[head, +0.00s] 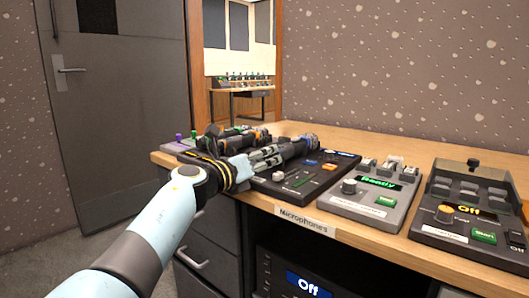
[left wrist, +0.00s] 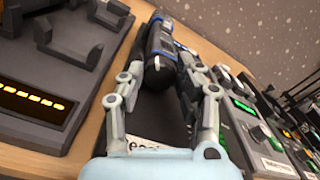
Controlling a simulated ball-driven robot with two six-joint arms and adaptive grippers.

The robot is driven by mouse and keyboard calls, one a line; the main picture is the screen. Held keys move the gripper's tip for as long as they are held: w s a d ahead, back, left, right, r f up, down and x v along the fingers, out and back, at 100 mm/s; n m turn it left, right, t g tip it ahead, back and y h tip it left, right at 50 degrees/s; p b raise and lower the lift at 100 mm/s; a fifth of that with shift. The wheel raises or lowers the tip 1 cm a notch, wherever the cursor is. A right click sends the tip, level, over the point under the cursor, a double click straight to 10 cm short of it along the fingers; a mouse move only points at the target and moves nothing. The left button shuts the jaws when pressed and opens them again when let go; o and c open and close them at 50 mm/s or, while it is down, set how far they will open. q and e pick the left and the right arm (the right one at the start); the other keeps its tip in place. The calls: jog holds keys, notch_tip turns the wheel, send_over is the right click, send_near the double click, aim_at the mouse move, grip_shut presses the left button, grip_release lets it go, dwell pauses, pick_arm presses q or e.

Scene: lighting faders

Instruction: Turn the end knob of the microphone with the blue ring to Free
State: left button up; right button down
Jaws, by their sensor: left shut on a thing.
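The microphone with the blue ring (left wrist: 160,42) is a dark cylinder with blue bands in the left wrist view. It lies between the fingers of my left gripper (left wrist: 163,75), which is shut on it. In the head view my left gripper (head: 268,160) reaches over the black microphone board (head: 300,185), and the microphone's bluish end (head: 311,142) shows just past the fingertips. The fingers hide much of its body. I cannot read any marking or setting on its end knob. My right gripper is in neither view.
Right of the board stand a grey unit (head: 352,207) showing "Ready" and a dark unit (head: 450,235) showing "Off". Other equipment (head: 245,136) sits close behind my left gripper. A "Microphones" label (head: 304,221) is on the wooden desk's front edge. Bare desk top lies at the back.

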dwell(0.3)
pick_arm(q)
jog(key=o, duration=1.2)
jog(key=shift+c, duration=0.2)
jog(key=v, duration=1.2)
